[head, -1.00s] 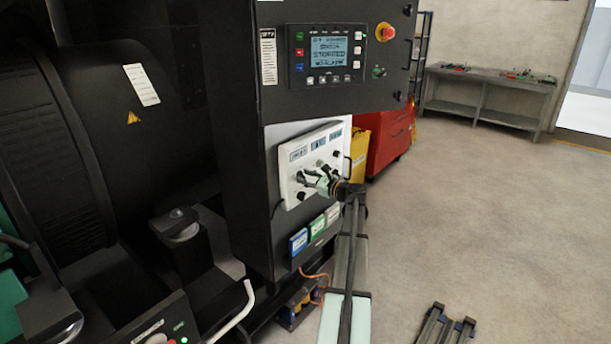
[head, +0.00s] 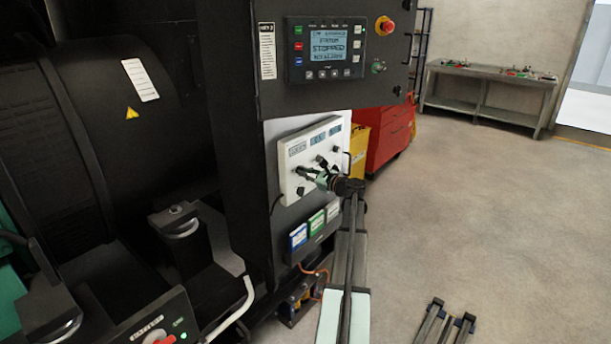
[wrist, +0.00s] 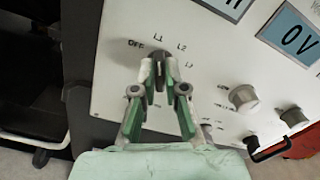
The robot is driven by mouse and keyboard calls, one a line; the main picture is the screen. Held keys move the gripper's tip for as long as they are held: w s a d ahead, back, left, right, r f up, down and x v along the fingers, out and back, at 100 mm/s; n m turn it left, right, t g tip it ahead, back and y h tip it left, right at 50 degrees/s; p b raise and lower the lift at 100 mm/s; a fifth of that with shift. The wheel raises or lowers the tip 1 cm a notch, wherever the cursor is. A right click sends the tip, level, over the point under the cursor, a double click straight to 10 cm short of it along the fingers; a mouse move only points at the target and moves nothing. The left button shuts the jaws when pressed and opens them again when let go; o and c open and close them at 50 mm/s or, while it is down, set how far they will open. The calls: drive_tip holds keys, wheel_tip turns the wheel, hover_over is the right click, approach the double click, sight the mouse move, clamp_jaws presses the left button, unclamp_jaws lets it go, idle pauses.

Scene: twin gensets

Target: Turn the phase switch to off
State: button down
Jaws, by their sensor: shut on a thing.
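The phase switch (wrist: 160,68) is a dark rotary knob on a white panel, with OFF, L1, L2 and L3 printed around its upper side in the wrist view. My gripper (wrist: 160,82) is shut on the knob, with a green-and-grey finger on each side. The fingers hide part of the knob, and I cannot tell which mark it points to. In the head view the white meter panel (head: 290,170) hangs below the black control cabinet, and my gripper (head: 305,172) reaches its lower left part.
Two more knobs (wrist: 243,98) and (wrist: 294,117) sit right of the switch, near a black handle (wrist: 268,150). Above are a control screen (head: 326,48) and a red emergency button (head: 385,26). Small coloured boxes (head: 316,223) sit below the panel. Floor to the right is mostly clear.

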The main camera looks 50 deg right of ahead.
drive_tip(key=n+b, duration=0.8)
drive_tip(key=b, duration=0.6)
drive_tip(key=shift+w+r, duration=0.1)
drive_tip(key=shift+w, duration=0.05)
drive_tip(key=shift+r+n, duration=0.1)
drive_tip(key=shift+n, duration=0.2)
drive_tip(key=c, duration=1.2)
unclamp_jaws()
drive_tip(key=shift+f, duration=0.2)
drive_tip(key=s, duration=1.2)
drive_tip(key=shift+a, duration=0.2)
